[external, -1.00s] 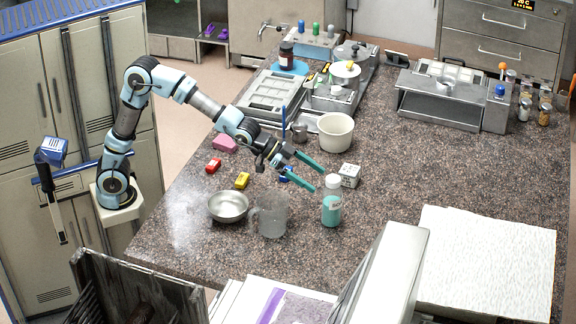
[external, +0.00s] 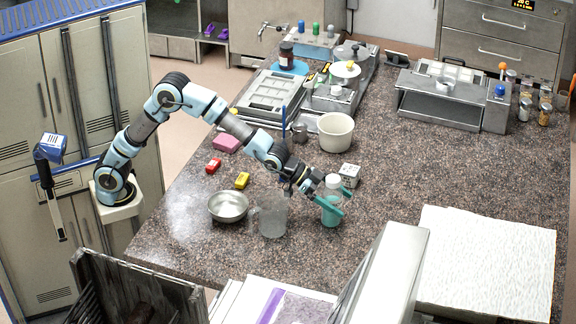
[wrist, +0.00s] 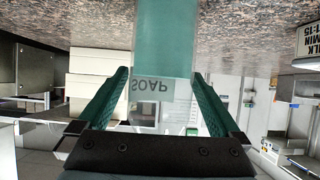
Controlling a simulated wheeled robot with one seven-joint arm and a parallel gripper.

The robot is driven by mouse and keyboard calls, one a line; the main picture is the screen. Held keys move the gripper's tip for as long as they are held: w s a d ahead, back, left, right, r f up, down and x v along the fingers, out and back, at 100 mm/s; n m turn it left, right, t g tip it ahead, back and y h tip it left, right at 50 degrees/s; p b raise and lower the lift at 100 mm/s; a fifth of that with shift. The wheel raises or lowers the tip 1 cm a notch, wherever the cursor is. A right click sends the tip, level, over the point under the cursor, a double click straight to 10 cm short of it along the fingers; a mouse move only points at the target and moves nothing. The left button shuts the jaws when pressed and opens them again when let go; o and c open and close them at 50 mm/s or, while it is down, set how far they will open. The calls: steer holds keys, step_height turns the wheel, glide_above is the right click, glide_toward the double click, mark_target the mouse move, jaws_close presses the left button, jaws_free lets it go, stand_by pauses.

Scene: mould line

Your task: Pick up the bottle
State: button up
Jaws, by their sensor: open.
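The bottle (external: 332,214) is teal with a white cap and stands upright on the speckled counter in the external view. In the wrist view the bottle (wrist: 165,45) appears upside down, with a label reading "SOAP". My gripper (external: 341,201) is open, and its teal fingers reach to either side of the bottle. In the wrist view the fingers of my gripper (wrist: 160,98) stand left and right of the bottle, with a gap on each side. The lower part of the label area looks see-through.
A clear beaker (external: 272,217) and a metal bowl (external: 228,207) stand left of the bottle. A white cube (external: 349,175) lies just behind it. A white pot (external: 336,132) is farther back. A white slab (external: 487,262) lies at right, with bare counter between.

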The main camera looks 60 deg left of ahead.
steer(key=shift+w+d+f, duration=0.2)
steer(key=shift+w, duration=0.05)
steer(key=shift+c, duration=0.2)
steer(key=c, duration=1.5)
jaws_close()
steer(key=shift+r, duration=0.1)
